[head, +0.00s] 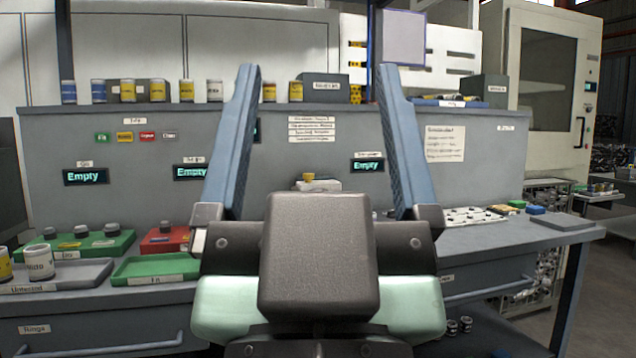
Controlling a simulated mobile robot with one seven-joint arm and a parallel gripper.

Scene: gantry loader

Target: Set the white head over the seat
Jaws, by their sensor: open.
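My gripper (318,72) is in the middle of the head view, its two blue fingers pointing up and spread wide apart. Nothing is between the fingertips. A small whitish block (322,185) with a yellow top shows between the fingers, behind my gripper on the bench. Its lower part is hidden by my gripper's dark body. It may be the white head, but I cannot tell for certain. I cannot make out the seat; my gripper covers the middle of the bench.
A green tray (154,279), a grey tray (75,284) with white cans and a red block (160,245) lie on the left. A white perforated plate (474,216) lies on the right. Several cans line the shelf (225,108). Displays on the grey panel (262,170) read "Empty".

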